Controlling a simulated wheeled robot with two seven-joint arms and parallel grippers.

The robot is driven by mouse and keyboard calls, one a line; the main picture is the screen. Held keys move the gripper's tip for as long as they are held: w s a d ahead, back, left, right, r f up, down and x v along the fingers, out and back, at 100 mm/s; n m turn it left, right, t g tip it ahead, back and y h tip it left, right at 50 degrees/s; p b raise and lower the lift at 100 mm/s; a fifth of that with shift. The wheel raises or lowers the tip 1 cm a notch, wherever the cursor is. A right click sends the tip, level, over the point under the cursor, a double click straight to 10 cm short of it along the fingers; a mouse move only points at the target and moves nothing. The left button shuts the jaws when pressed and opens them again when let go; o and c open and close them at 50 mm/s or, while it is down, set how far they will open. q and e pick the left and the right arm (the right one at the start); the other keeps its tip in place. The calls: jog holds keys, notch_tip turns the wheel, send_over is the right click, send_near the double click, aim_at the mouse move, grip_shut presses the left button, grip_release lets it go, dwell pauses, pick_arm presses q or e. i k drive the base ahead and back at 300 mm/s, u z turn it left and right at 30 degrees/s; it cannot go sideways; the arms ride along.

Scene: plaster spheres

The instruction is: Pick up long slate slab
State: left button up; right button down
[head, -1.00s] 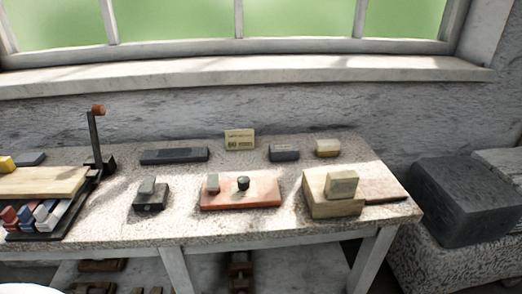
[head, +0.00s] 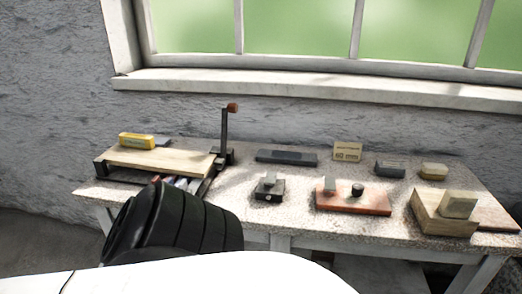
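The long slate slab (head: 287,157) is a flat, dark grey bar. It lies on the speckled stone worktop (head: 240,190) near its back edge, left of a small card marked 60 mm (head: 347,151). Nothing touches it from above and it shows whole. Neither of my grippers is in view. A black ribbed part that looks like one of my arm links covers the front left of the table.
A clamp frame with a wooden board (head: 160,160) and an upright handle (head: 225,130) stands left of the slab. In front are a small dark block (head: 268,188), a red base with a knob (head: 352,201) and wooden blocks (head: 443,215). Grey (head: 389,169) and tan (head: 433,171) blocks are at back right.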

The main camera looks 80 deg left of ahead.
aim_at(273, 156)
jog(key=k, duration=0.65)
jog(key=u, duration=0.75)
